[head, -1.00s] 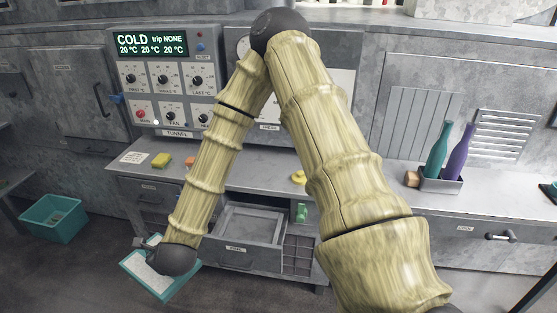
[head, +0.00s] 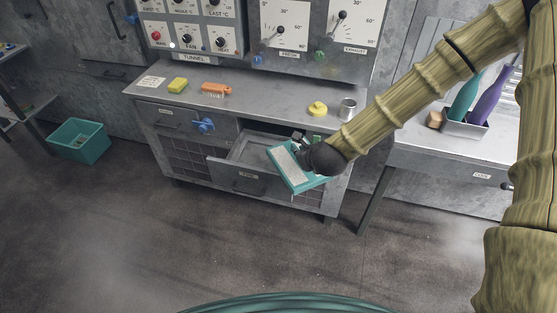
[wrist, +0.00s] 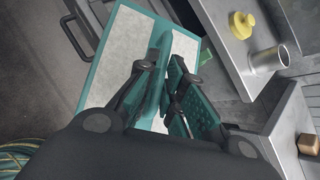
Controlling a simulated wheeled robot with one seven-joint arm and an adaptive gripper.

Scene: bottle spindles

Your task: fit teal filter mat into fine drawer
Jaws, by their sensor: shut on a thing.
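The teal filter mat (head: 290,166), a teal frame around a pale grey panel, is held tilted at the right side of an open drawer (head: 228,163). It fills the upper middle of the wrist view (wrist: 115,55). The mat and my wrist hide the drawer's right part.
The counter above holds a yellow sponge (head: 178,85), an orange brush (head: 216,88), a yellow knob-like piece (head: 317,109) and a metal cup (head: 347,109). A bench with bottles (head: 463,98) stands right. The floor in front is clear.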

